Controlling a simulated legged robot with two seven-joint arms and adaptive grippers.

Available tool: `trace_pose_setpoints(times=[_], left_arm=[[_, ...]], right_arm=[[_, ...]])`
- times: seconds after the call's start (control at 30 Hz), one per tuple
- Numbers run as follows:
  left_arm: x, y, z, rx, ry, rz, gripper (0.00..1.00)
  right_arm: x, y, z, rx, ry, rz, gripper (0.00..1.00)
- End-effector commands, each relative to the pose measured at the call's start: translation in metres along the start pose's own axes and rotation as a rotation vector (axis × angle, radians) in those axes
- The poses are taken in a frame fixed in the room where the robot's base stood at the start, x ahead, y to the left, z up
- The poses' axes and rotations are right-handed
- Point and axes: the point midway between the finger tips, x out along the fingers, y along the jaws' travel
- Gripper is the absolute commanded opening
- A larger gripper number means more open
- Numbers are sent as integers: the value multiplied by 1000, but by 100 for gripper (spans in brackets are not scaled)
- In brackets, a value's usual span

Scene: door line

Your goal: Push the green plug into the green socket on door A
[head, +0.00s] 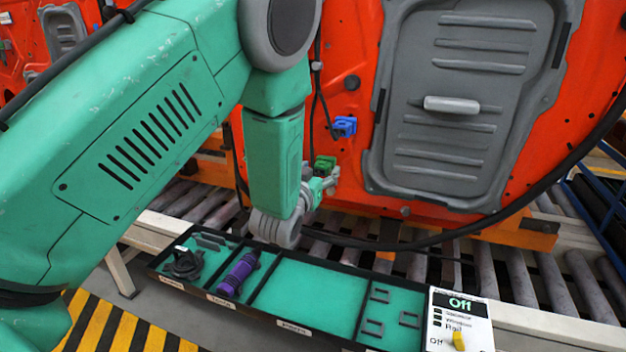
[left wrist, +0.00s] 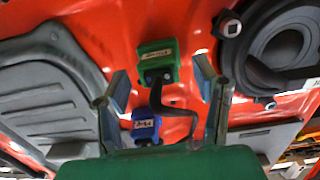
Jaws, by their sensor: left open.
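My left gripper (head: 326,183) is open, close to the door's lower left part. A green connector block (head: 325,164) shows just above its fingers; I cannot tell whether it is the plug, the socket or both joined. In the left wrist view the labelled green block (left wrist: 158,60) is against the orange door, beyond and between the open fingers (left wrist: 163,85). A dark bent cable (left wrist: 178,92) passes between the fingers; I cannot tell whether they touch it. The orange door (head: 345,40) stands upright. My right gripper is not in view.
A blue connector block (head: 345,126) is on the door near the green one. A parts tray (head: 300,285) below holds a purple cylinder (head: 239,273) and a black part (head: 184,263). A roller conveyor (head: 520,285) runs beneath the door. A thick black cable (head: 480,232) curves across.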

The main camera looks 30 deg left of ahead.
Motion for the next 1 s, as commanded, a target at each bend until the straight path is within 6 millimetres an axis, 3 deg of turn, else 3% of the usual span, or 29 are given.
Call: trace_pose_setpoints(times=[0.5,0.77,1.0], left_arm=[[-97,1,2,0,-3,1,55],[-110,0,-7,0,3,0,55],[-108,0,-47,-2,7,0,55]], right_arm=[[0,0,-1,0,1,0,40],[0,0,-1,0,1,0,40],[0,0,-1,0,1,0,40]])
